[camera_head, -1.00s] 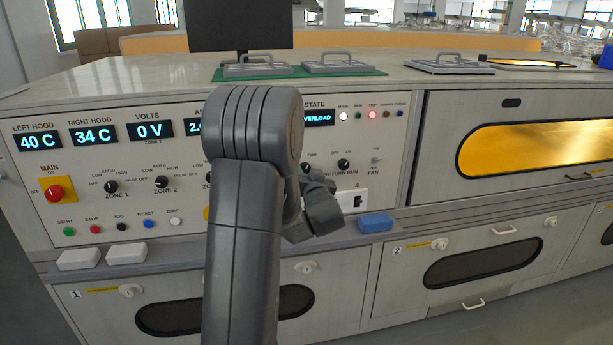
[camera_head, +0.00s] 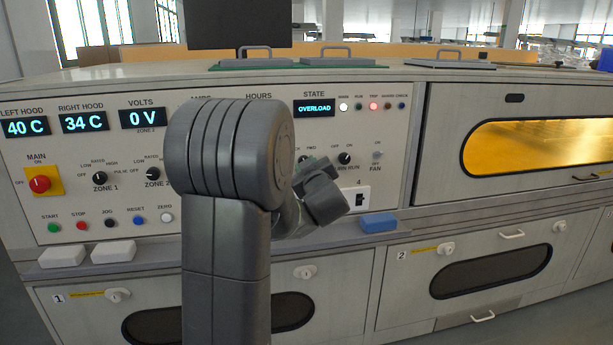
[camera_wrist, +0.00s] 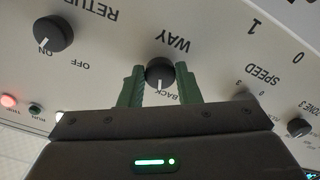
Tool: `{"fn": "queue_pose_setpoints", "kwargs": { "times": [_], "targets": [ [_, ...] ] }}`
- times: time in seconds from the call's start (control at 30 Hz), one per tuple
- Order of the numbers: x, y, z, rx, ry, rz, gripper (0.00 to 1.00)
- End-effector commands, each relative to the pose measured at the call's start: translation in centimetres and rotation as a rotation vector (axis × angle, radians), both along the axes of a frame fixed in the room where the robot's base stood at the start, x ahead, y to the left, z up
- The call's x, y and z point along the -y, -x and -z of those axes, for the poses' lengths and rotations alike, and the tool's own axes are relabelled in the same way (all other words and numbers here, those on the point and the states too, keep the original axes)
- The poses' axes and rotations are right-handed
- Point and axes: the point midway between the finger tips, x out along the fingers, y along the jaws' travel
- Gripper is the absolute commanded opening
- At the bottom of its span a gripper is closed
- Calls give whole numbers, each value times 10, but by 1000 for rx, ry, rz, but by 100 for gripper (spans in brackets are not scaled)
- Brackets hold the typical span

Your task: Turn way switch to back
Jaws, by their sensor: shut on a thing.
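The way switch is a round black knob (camera_wrist: 162,72) with a white pointer line, under the label WAY in the upside-down wrist view. Its pointer points down in that picture, close to the label BACK (camera_wrist: 170,94). My gripper (camera_wrist: 160,82) has its two green fingers on either side of the knob and is shut on it. In the head view, my gripper (camera_head: 310,168) is against the console panel and mostly covers the knob. The label FWD shows just above it.
The return-run knob (camera_head: 345,158) is close to the right of my gripper. A white box marked 4 (camera_head: 357,199) and a blue block (camera_head: 378,222) are below it. The speed knob (camera_wrist: 246,95) is nearby in the wrist view. The state display (camera_head: 314,107) reads OVERLOAD, with a red trip light.

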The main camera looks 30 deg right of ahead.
Motion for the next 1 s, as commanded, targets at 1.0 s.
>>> {"fn": "queue_pose_setpoints", "kwargs": {
  "times": [1.0],
  "targets": [
    [0, 0, 0, -45, 182, 0, 46]
  ]
}}
